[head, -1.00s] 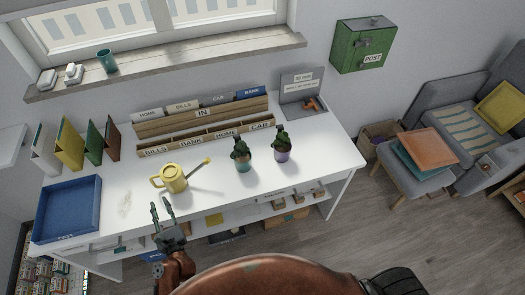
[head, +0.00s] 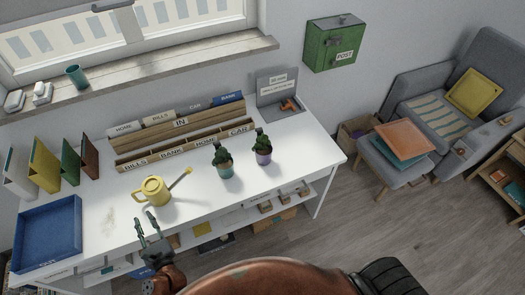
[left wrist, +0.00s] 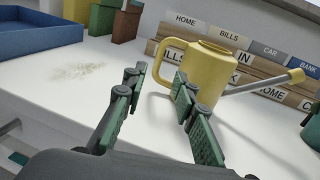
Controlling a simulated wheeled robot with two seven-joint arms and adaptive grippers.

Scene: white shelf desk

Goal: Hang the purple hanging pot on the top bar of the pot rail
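The purple pot (head: 263,158) holds a dark green plant and stands upright on the white desk, right of a teal pot (head: 225,170) with a similar plant. I see no pot rail in these views. My left gripper (head: 148,232) is at the desk's front edge, open and empty, well left of both pots. In the left wrist view its spread fingers (left wrist: 158,82) point toward a yellow watering can (left wrist: 205,72), with nothing between them. In that view the teal pot only peeks in at the right edge. My right gripper is not in view.
The yellow watering can (head: 155,191) stands between my left gripper and the wooden file holder (head: 190,147). A blue tray (head: 48,235) lies at the desk's left end. A green post box (head: 334,42) hangs on the wall.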

